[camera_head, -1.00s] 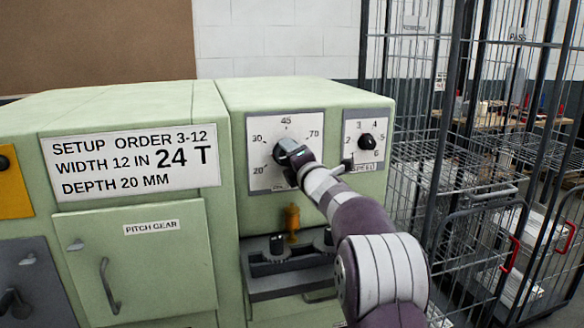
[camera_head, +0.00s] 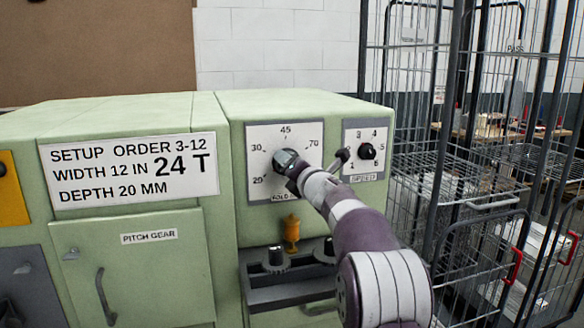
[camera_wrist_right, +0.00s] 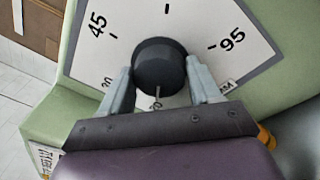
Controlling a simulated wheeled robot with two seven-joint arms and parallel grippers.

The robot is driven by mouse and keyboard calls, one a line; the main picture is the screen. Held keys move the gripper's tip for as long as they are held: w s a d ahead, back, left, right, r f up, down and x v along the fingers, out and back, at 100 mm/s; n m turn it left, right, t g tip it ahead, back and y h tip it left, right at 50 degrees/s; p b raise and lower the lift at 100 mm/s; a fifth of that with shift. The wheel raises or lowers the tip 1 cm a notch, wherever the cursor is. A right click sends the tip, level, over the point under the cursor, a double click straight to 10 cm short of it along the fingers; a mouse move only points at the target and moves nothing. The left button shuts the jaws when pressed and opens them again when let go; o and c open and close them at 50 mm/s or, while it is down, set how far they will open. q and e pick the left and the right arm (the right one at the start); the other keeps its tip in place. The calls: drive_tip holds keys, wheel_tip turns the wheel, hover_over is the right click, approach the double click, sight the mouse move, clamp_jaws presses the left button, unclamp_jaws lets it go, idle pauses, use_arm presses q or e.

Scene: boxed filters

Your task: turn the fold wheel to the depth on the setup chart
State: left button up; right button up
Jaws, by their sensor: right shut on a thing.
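The fold wheel is a dark round knob (camera_wrist_right: 158,65) on a white dial plate (camera_head: 308,134) on the green machine. My right gripper (camera_wrist_right: 160,88) is shut on this knob, with a finger on each side, and hides most of it in the head view. The dial reads 20, 30, 45 and 70 there; 95 shows in the wrist view. A small light piece shows below the knob in the wrist view; I cannot tell the setting. The setup chart (camera_head: 130,170) reads order 3-12, width 12 in, 24 T, depth 20 mm. My left gripper is out of view.
A smaller numbered dial with a black knob (camera_head: 367,151) is just right of the wheel. Below are a yellow fitting (camera_head: 291,232) and a grey bracket (camera_head: 262,297). A pitch gear door (camera_head: 140,275) is left. Wire cage trolleys (camera_head: 480,170) stand close on the right.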

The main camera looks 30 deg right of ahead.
drive_tip(key=shift+r, duration=0.15)
drive_tip(key=o, duration=0.9)
drive_tip(key=shift+o, duration=0.8)
drive_tip(key=s+a+b, duration=0.1)
drive_tip(key=s+b, duration=0.1)
drive_tip(key=s, duration=1)
drive_tip(key=shift+s+a, duration=0.25)
drive_tip(key=shift+a, duration=0.1)
